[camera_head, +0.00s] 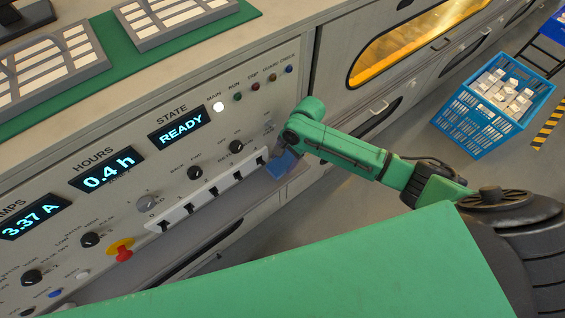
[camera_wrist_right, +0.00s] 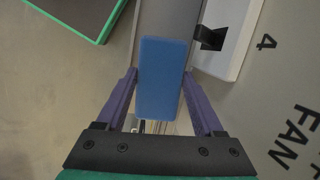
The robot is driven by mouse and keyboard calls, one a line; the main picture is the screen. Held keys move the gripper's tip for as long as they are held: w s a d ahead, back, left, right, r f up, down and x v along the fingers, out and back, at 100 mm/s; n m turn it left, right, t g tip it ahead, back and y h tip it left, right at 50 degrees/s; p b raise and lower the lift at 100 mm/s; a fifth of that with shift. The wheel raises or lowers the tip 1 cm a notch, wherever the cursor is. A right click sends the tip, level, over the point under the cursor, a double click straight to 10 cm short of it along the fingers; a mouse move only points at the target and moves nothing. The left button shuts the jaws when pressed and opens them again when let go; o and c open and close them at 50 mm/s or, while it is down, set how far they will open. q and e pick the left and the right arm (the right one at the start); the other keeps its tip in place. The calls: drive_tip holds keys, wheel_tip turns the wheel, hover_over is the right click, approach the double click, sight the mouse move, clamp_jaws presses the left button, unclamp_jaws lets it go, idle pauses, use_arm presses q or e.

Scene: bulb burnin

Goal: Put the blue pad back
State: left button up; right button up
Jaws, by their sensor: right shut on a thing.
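The blue pad (camera_wrist_right: 162,78) is a flat rectangular block. In the right wrist view it stands between the two purple fingers of my right gripper (camera_wrist_right: 162,76), which is shut on it. In the head view the pad (camera_head: 284,164) shows small at the end of my green right arm, in front of the panel. The white slotted strip (camera_head: 190,209) on the panel front lies just left of the pad. Its end with a dark slot and the numeral 4 shows in the right wrist view (camera_wrist_right: 238,28). I cannot tell whether the pad touches the strip or panel. My left gripper is out of view.
The panel has knobs, a red and yellow button (camera_head: 122,249) and a lit READY display (camera_head: 177,132). Grey trays (camera_head: 180,36) lie on a green mat on top. A blue crate (camera_head: 464,127) with white boxes stands on the floor at right.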

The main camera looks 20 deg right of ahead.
sight(285, 160)
drive_tip(key=f, duration=0.1)
drive_tip(key=f+p, duration=0.1)
drive_tip(key=f, duration=0.1)
drive_tip(key=shift+w+a, duration=0.15)
drive_tip(key=shift+w, duration=0.15)
drive_tip(key=shift+s+f, duration=0.1)
drive_tip(key=shift+f, duration=0.05)
drive_tip(key=shift+f, duration=0.15)
drive_tip(key=o, duration=1.3)
